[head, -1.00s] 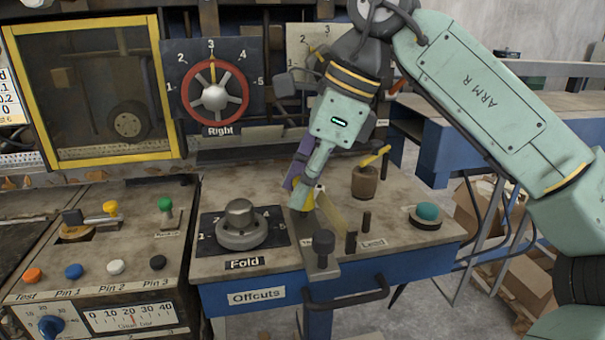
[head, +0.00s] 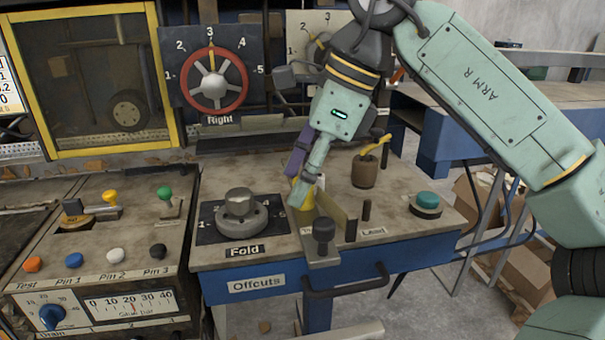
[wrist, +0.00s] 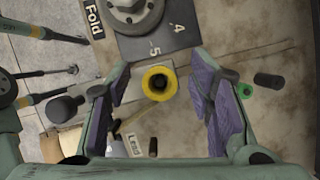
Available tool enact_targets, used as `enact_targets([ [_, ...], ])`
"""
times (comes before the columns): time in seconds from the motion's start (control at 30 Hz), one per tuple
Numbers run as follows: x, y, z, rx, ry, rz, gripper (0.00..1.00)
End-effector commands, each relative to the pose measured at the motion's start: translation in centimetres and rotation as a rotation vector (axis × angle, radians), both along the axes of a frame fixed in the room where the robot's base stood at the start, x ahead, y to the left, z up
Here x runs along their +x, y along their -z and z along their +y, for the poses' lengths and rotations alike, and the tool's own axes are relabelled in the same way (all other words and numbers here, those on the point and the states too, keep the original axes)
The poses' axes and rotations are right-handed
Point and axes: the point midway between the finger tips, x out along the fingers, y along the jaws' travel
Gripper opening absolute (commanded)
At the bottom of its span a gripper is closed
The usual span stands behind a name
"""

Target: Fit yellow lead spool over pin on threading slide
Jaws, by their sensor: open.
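The yellow lead spool (wrist: 159,83) stands between my gripper's fingers in the wrist view, seen from above with a dark round centre. I cannot tell whether that centre is the pin or an empty bore. In the head view the spool (head: 306,197) is partly hidden behind a finger and appears to stand on the slide.
The Fold dial (head: 240,215) is left of the slide. A thin upright plate (head: 336,214) and dark posts (head: 367,210) stand close on the right.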

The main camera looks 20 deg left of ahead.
Motion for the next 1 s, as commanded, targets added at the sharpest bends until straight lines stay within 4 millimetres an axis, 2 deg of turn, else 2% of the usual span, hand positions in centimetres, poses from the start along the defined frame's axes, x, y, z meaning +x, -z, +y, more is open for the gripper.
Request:
enact_targets([
  [0.2, 0.0, 0.0, 0.0, 0.0, 0.0, 0.0, 0.48],
  [0.33, 0.1, -0.8, -0.3, 0.0, 0.001, -0.001, 0.48],
  [0.47, 0.4, -2.9, -1.0, 0.001, 0.003, -0.001, 0.48],
  [0.73, 1.1, -8.6, -3.2, 0.002, 0.002, -0.002, 0.48],
  [1.0, 1.4, -10.8, -4.2, -0.002, 0.002, -0.001, 0.48],
])
